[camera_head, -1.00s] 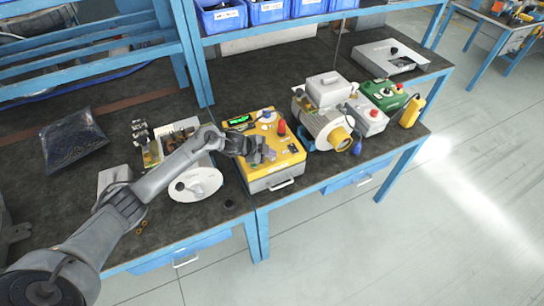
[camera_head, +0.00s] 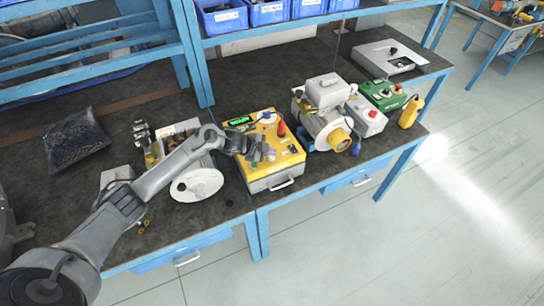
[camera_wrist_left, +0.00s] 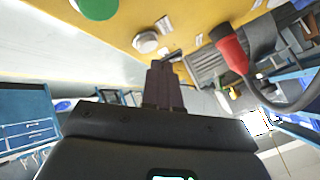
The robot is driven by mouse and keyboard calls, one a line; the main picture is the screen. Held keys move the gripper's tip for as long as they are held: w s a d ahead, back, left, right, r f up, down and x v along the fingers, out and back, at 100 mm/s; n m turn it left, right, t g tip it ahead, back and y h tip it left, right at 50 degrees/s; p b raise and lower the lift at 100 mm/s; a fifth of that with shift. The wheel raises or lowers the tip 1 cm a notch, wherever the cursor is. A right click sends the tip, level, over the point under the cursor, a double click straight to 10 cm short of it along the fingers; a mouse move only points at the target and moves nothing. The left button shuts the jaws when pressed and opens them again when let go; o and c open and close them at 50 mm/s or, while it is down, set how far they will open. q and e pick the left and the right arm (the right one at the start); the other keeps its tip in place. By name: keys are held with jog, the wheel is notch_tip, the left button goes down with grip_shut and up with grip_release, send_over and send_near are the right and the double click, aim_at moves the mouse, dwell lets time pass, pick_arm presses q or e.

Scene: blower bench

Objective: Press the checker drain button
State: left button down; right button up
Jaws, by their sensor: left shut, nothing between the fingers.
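The checker (camera_head: 290,160) is a yellow-topped box with a lit green display (camera_head: 240,121), at the middle of the bench. My left gripper (camera_head: 262,153) is over its top and hides part of the panel. In the left wrist view my left gripper (camera_wrist_left: 163,72) is shut and empty, with its fingertips close to a white round button (camera_wrist_left: 146,42) on the yellow panel. I cannot tell whether they touch. A green round button (camera_wrist_left: 95,8) is farther up and left. No label tells me which is the drain button. My right gripper is not in view.
A red plug or probe (camera_wrist_left: 230,48) with a dark cable is to the right of my fingertips. The blower (camera_head: 325,125) stands right of the checker. A white disc-shaped part (camera_head: 197,185) lies to its left. The bench's front edge (camera_head: 300,183) is close.

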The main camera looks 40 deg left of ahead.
aim_at(270, 159)
pick_arm(q)
jog(key=shift+r+p, duration=0.75)
notch_tip(270, 159, up, 4)
jog(key=p, duration=0.3)
jog(key=shift+f, duration=0.2)
dwell(0.5)
dwell(0.6)
